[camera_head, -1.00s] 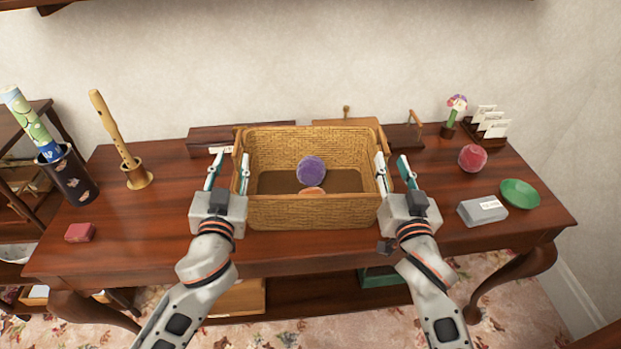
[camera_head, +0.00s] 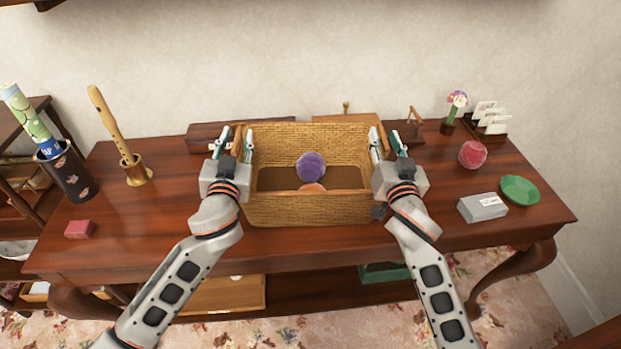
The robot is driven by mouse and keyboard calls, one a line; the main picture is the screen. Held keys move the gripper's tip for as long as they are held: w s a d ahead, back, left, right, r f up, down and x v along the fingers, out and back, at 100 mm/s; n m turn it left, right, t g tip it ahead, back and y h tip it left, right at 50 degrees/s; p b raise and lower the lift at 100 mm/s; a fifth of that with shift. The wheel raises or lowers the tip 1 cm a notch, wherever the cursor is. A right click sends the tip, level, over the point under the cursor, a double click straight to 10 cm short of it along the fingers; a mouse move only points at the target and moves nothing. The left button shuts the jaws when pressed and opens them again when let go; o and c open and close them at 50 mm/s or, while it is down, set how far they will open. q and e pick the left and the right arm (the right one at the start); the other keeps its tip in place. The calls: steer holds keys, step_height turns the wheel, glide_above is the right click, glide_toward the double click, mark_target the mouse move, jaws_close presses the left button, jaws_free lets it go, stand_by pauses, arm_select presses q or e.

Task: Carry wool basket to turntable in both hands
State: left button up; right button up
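The wicker wool basket (camera_head: 310,210) stands on the dark wooden table, with a purple wool ball (camera_head: 311,166) and part of an orange ball (camera_head: 313,187) inside. My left gripper (camera_head: 234,143) is at the basket's left end, its fingers apart on either side of a tan handle-like piece. My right gripper (camera_head: 388,146) is at the right end, its fingers also apart, one near the wall and one outside it. Whether the fingers touch the basket is unclear. I cannot make out a turntable for certain.
Behind the basket are wooden pieces (camera_head: 345,119), partly hidden. On the right are a red ball (camera_head: 473,154), a grey box (camera_head: 482,207) and a green dish (camera_head: 520,190). On the left are a recorder in a stand (camera_head: 138,177), a dark holder (camera_head: 70,176) and a red block (camera_head: 80,229).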

arm_select(q)
jaws_close()
arm_select(e)
jaws_close()
arm_select(q)
steer(key=shift+r, duration=0.15)
arm_select(e)
steer(key=shift+r, duration=0.15)
